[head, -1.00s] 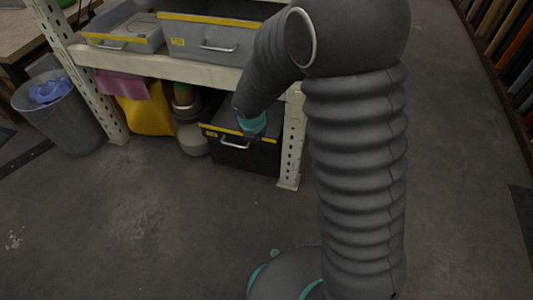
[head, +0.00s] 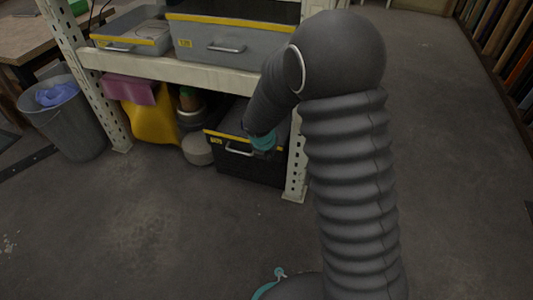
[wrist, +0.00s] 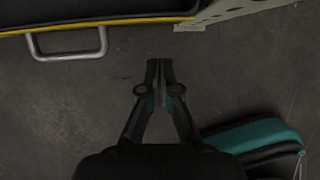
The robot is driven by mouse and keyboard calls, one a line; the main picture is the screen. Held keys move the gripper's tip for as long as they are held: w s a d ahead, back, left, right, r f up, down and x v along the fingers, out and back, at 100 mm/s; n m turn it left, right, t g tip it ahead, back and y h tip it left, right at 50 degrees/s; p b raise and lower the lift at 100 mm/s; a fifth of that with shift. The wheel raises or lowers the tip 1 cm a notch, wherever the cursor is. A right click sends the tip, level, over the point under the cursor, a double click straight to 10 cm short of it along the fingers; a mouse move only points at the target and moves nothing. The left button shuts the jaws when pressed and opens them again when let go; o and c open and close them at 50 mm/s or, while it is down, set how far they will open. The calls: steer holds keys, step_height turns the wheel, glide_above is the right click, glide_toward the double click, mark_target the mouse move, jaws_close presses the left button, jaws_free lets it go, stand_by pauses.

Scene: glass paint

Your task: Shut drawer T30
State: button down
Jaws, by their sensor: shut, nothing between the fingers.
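Three yellow-edged drawers with silver handles show in the head view: a black one (head: 248,165) low by the floor, a wide grey one (head: 226,38) on the shelf above it, and a smaller grey one (head: 128,40) at left. I cannot read their labels surely, so I cannot tell which is T30. In the wrist view, a yellow-edged drawer front with its handle (wrist: 68,46) lies at the upper left. My gripper (wrist: 159,62) is shut and empty, right of that handle and apart from it, over floor. In the head view, my arm hides part of the black drawer.
A perforated shelf post (head: 297,160) stands just right of the black drawer. A yellow jug (head: 153,124) and pink cloth (head: 130,90) are under the shelf. A grey bin (head: 64,122) stands at left. The floor in front (head: 130,220) is clear.

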steer(key=shift+w+d+r, duration=0.15)
steer(key=shift+w+d, duration=0.15)
steer(key=shift+w, duration=0.55)
steer(key=shift+w+d+r, duration=0.1)
steer(key=shift+w+d, duration=0.2)
steer(key=shift+w, duration=0.5)
